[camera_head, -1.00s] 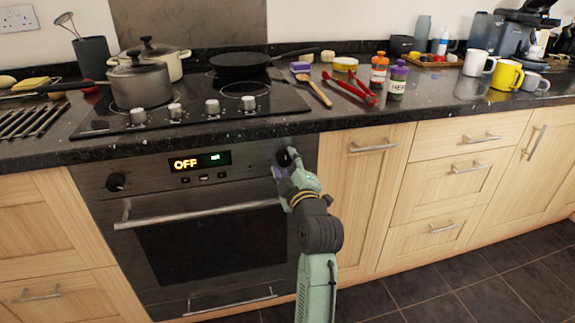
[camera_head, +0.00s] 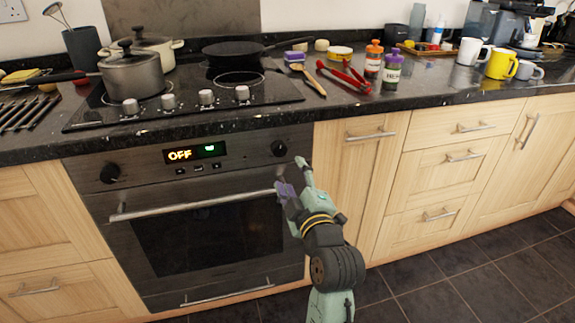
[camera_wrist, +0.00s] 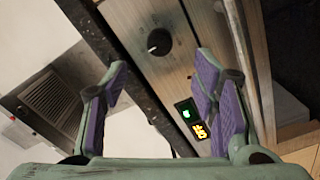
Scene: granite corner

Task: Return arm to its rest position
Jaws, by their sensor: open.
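My gripper (camera_head: 291,177) is open and empty in front of the right side of the oven's control panel (camera_head: 225,157). It stands a little below and to the right of the right oven knob (camera_head: 279,148) in the head view, apart from it. In the wrist view, the two purple-padded fingers of my gripper (camera_wrist: 157,103) are spread wide. The oven knob (camera_wrist: 159,42) shows beyond and between them. The lit oven display (camera_wrist: 192,118) is partly covered by the right finger. The display reads OFF in the head view.
The oven handle (camera_head: 195,207) sticks out left of my gripper. The dark worktop edge (camera_head: 350,112) runs above it. Pots, a pan (camera_head: 232,52), red tongs (camera_head: 345,77), jars and mugs stand on the worktop. The tiled floor (camera_head: 470,265) at the right is clear.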

